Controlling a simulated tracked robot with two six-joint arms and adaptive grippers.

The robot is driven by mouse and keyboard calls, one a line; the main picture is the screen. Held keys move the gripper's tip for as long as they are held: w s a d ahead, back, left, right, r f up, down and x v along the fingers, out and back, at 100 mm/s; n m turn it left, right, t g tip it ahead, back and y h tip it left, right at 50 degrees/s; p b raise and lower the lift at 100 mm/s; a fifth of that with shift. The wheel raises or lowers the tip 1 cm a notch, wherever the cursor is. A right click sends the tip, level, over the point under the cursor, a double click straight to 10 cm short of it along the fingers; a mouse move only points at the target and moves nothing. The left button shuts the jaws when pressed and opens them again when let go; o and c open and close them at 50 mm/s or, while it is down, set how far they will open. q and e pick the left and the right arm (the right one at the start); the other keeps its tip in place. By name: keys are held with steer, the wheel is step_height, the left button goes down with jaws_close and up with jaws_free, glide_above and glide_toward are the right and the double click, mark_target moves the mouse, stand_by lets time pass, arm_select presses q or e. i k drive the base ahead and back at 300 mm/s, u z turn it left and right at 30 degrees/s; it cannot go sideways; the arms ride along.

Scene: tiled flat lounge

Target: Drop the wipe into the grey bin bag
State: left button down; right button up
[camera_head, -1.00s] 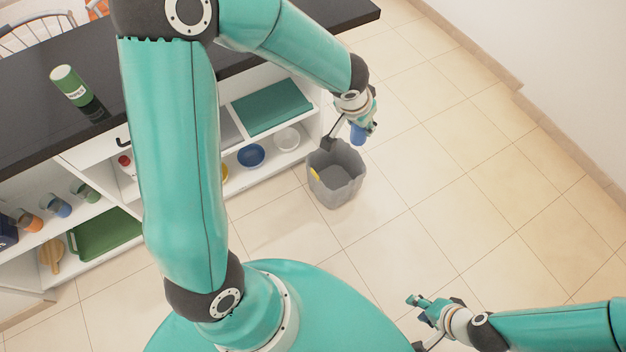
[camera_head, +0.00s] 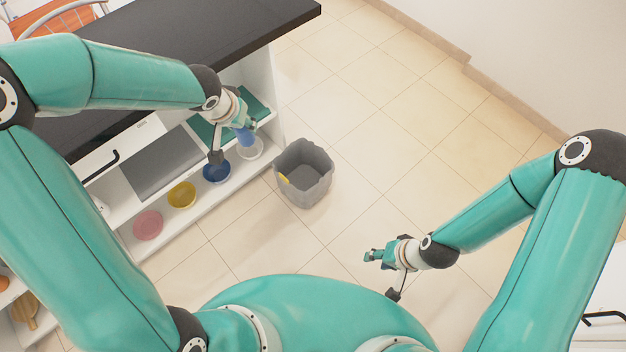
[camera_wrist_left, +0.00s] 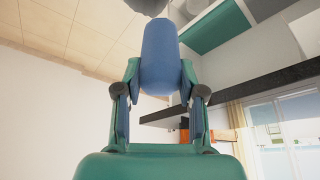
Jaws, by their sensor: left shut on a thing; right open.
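My left gripper (camera_head: 250,127) is shut on the blue wipe (camera_head: 244,138). In the left wrist view the wipe (camera_wrist_left: 161,60) is a smooth, rounded blue roll between the two fingers. The grey bin bag (camera_head: 316,190) stands open on the tiled floor, with a small yellow mark on its left side. It looks empty. In the head view the wipe is up and left of the bag's opening, in front of the shelf end, not over the opening. My right gripper (camera_head: 370,256) is open and empty, below and right of the bag.
A dark-topped counter (camera_head: 215,38) with open shelves runs along the left. Its lower shelf holds a pink bowl (camera_head: 148,224), a yellow bowl (camera_head: 181,195) and a blue bowl (camera_head: 216,172). The floor right of the bag is clear up to the white wall.

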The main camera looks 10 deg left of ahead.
mark_target(303, 183)
steer(key=u, duration=0.4)
steer(key=i, duration=1.05)
steer(key=z, duration=0.4)
